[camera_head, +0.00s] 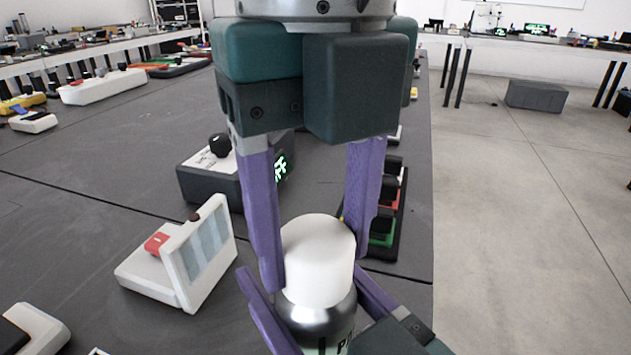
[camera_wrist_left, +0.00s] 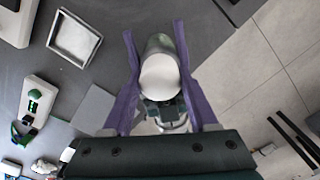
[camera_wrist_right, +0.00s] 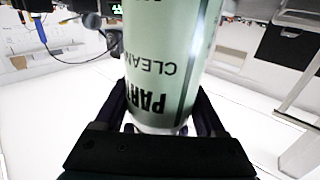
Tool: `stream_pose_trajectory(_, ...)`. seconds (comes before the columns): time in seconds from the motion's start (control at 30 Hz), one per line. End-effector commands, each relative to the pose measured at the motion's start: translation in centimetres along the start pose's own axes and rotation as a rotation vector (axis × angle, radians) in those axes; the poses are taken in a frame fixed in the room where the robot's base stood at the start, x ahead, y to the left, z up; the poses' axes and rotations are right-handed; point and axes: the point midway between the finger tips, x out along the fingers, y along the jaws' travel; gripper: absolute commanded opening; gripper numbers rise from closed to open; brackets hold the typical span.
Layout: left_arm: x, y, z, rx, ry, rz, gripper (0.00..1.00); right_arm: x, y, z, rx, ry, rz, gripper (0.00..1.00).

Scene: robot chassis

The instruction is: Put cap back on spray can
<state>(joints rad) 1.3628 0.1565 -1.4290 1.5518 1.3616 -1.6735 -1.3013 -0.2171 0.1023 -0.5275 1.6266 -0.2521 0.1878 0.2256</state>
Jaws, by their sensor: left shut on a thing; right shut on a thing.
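The white cap (camera_head: 318,255) sits at the top of the silver-shouldered spray can (camera_head: 318,318) in the head view, upright and in line with it. Whether it is fully seated cannot be told. My left gripper (camera_head: 315,262) comes down from above, its purple fingers shut on the cap. The white cap (camera_wrist_left: 158,77) also shows between those fingers in the left wrist view. My right gripper (camera_head: 303,275) is below, its fingers on either side of the can. The right wrist view shows the can's pale green printed body (camera_wrist_right: 160,60) held there. The can's base is hidden in the head view.
A white device with a tilted screen (camera_head: 205,255) stands on the dark table left of the can. The table's right edge is close, with open floor beyond.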

Motion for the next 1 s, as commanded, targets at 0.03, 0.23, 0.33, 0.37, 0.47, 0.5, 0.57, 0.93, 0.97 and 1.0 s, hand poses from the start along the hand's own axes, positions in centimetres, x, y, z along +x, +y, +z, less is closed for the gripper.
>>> stream_pose_trajectory(0.03, 0.0, 0.0, 0.0, 0.0, 0.0, 0.0, 0.08, 0.0, 0.0, 0.0, 0.0, -0.001, 0.0, 0.0)
stream_pose_trajectory(0.23, 0.3, 0.0, 0.0, 0.0, 0.0, 0.0, 0.08, 0.0, 0.0, 0.0, 0.0, -0.001, 0.0, 0.0)
stream_pose_trajectory(0.33, 0.5, 0.0, 0.0, 0.0, 0.001, 0.001, 0.08, 0.0, 0.0, 0.0, 0.0, -0.001, 0.0, 0.0)
stream_pose_trajectory(0.37, 0.6, 0.0, 0.0, 0.0, 0.001, 0.001, 0.08, 0.0, 0.0, 0.0, 0.0, -0.001, 0.0, 0.0)
stream_pose_trajectory(0.47, 0.8, 0.0, 0.0, 0.0, 0.002, 0.001, 0.08, 0.0, 0.0, 0.0, 0.0, -0.001, 0.0, 0.0)
stream_pose_trajectory(0.5, 0.9, 0.0, 0.0, 0.0, 0.002, 0.001, 0.08, 0.0, 0.0, 0.0, 0.0, -0.001, 0.0, 0.0)
stream_pose_trajectory(0.57, 1.0, 0.0, 0.0, 0.0, 0.002, 0.0, 0.08, 0.0, 0.0, 0.1, 0.0, -0.001, 0.0, 0.0)
stream_pose_trajectory(0.93, 1.3, 0.0, 0.0, 0.0, 0.0, 0.0, 0.8, 0.0, 0.0, 0.1, 0.0, -0.001, 0.0, 0.0)
stream_pose_trajectory(0.97, 1.3, 0.0, 0.0, 0.0, 0.0, 0.0, 0.83, 0.0, 0.0, 0.1, 0.0, -0.001, 0.0, 0.0)
stream_pose_trajectory(1.0, 1.3, 0.0, 0.0, 0.0, 0.0, 0.0, 0.87, 0.0, 0.0, 0.1, 0.0, -0.001, 0.0, 0.0)
